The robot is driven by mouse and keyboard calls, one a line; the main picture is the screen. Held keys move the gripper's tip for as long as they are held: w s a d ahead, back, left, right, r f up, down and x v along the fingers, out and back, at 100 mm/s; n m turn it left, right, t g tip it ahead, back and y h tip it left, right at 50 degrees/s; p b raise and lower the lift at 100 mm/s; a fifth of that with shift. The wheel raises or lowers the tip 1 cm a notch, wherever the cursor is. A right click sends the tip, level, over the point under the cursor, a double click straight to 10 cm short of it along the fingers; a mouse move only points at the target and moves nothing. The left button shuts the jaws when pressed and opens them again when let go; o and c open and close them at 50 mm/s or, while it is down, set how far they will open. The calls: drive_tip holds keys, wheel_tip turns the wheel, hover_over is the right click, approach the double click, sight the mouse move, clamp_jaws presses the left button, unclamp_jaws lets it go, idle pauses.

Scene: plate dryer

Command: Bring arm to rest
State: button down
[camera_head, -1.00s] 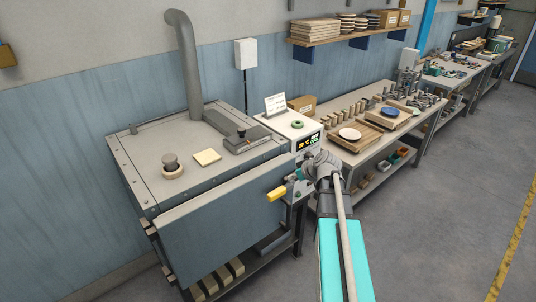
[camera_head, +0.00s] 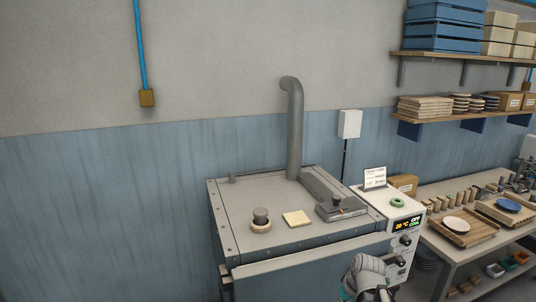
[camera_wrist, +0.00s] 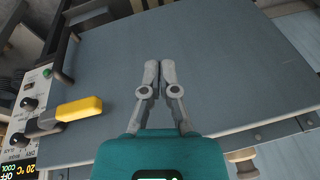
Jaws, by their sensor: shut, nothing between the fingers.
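My gripper (camera_wrist: 159,72) shows in the wrist view with its two grey fingers together and nothing between them. It is in front of the dryer's flat grey-blue front panel (camera_wrist: 225,75). A yellow handle (camera_wrist: 80,107) lies to the left of the fingers, apart from them. In the head view, part of my arm shows at the bottom edge, in front of the dryer's right side; the fingers are out of that view. The dryer (camera_head: 235,215) stands against the wall, its lower front cut off by the picture edge.
The control box (camera_head: 408,238) at the dryer's right reads 20 °C, OFF, COOL. A pipe (camera_head: 296,130) rises from the dryer top. A workbench (camera_head: 445,245) with plates and wooden trays stands to the right. Shelves (camera_head: 460,110) hang above it.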

drive_tip(key=s+a+f+m+g+h+b, duration=0.1)
drive_tip(key=s+a+f+g+h+b, duration=0.1)
drive_tip(key=s+a, duration=0.3)
drive_tip(key=shift+s+a+f+m, duration=0.15)
drive_tip(key=shift+s+f+m, duration=0.15)
drive_tip(key=shift+s+f, duration=0.5)
drive_tip(key=shift+r, duration=0.15)
idle(0.5)
